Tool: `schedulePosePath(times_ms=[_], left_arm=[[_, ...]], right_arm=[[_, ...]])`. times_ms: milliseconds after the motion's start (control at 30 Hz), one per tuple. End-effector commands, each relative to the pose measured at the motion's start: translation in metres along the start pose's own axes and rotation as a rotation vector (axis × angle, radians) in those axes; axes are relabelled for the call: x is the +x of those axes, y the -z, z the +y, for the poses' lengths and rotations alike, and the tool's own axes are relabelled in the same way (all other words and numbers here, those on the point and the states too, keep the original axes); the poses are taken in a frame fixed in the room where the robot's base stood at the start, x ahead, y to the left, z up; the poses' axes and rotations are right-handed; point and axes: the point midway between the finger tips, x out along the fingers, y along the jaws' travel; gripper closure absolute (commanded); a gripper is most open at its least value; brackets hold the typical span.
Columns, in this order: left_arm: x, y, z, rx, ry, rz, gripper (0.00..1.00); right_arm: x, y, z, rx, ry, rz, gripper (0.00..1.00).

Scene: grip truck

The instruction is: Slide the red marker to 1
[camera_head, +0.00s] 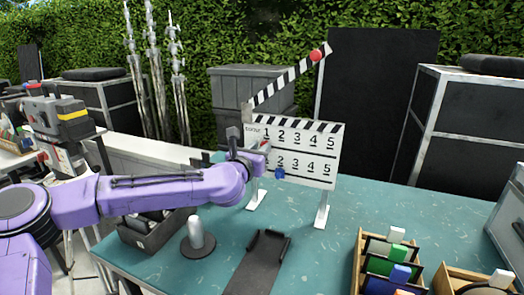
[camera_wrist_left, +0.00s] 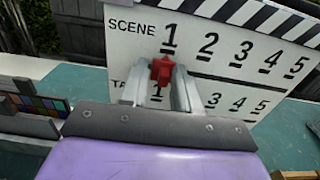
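The white clapperboard (camera_head: 310,150) stands upright on the teal table, with a SCENE row and a second row, each numbered 1 to 5. In the left wrist view the red marker (camera_wrist_left: 162,71) sits just below the 1 (camera_wrist_left: 169,37) of the SCENE row. My left gripper (camera_head: 254,152) reaches the board's left side. Its fingers (camera_wrist_left: 164,84) flank the red marker closely and appear shut on it. The gripper partly hides the second row's left end. A blue marker (camera_head: 280,173) sits on the second row in the head view. My right gripper is not in view.
A striped clapper arm with a red ball (camera_head: 316,55) rises above the board. A grey peg on a round base (camera_head: 196,235) and a dark stand (camera_head: 260,262) are in front. A wooden box of coloured cards (camera_head: 360,262) is at right. Bare teal table (camera_head: 385,205) lies right of the board.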

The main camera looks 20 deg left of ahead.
Motion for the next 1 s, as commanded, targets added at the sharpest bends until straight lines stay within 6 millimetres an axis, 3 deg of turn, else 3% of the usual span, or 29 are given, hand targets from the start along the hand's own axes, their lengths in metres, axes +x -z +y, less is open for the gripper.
schedulePosePath(times_ms=[367, 700, 833, 1000], left_arm=[[-0.006, 0.001, -0.004, -0.001, 0.007, 0.000, 0.62], [-0.082, 0.002, -0.001, -0.004, 0.006, -0.002, 0.62], [-0.100, 0.001, -0.001, -0.003, 0.005, -0.002, 0.62], [-0.106, 0.001, -0.001, -0.001, 0.005, 0.000, 0.62]], right_arm=[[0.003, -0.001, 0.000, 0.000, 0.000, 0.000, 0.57], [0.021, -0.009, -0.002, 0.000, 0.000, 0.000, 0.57], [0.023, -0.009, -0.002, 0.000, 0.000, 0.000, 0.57], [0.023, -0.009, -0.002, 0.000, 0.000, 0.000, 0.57]])
